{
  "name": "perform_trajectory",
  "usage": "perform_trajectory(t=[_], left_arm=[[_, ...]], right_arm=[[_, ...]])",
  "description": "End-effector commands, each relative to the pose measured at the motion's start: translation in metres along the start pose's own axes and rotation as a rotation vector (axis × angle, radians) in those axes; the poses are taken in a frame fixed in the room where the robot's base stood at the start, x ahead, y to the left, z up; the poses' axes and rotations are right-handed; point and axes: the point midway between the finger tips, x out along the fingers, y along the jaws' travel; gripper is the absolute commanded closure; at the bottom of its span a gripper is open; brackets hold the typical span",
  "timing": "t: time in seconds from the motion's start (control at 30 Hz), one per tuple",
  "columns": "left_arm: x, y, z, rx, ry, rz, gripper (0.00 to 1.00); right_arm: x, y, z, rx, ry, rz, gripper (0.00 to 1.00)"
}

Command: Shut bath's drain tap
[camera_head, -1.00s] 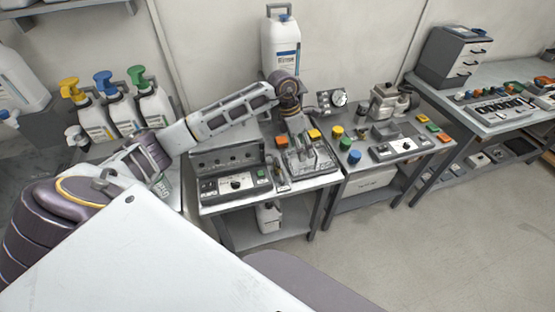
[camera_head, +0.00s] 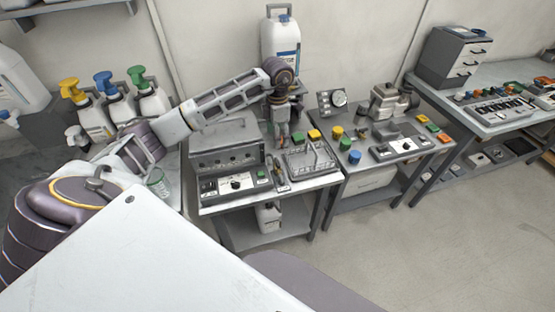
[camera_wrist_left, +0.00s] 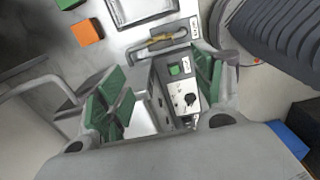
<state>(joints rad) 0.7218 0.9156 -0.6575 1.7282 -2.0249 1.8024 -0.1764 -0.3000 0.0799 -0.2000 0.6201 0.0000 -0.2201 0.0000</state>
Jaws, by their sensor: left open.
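The bath is a grey box (camera_head: 222,140) with a front control panel (camera_head: 236,184), at the left of the middle bench. In the left wrist view the panel (camera_wrist_left: 187,97) shows a black knob and a green button. A small brass-coloured lever, apparently the drain tap (camera_wrist_left: 160,41), lies in a grey recess beside a label. It is too small to tell its setting. My left gripper (camera_head: 283,138) hangs above the bench behind the wire basket, right of the bath. Its green-padded fingers (camera_wrist_left: 163,88) are spread, with the panel visible between and beyond them. My right gripper is out of view.
A large white bottle (camera_head: 281,45) stands at the wall. Pump bottles (camera_head: 115,98) stand at left. The floor (camera_head: 420,250) in front is clear.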

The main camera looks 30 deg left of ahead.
Motion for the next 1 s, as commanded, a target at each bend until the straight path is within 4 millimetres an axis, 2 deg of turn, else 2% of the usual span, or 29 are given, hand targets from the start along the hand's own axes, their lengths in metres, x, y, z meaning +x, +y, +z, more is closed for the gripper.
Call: perform_trajectory(t=[0.27,1.0], left_arm=[[0.026,-0.001,0.000,0.001,0.001,-0.003,0.32],[0.119,0.000,0.000,0.000,0.000,-0.001,0.32]], right_arm=[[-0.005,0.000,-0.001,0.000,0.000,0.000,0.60],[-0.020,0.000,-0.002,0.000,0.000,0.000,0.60]])
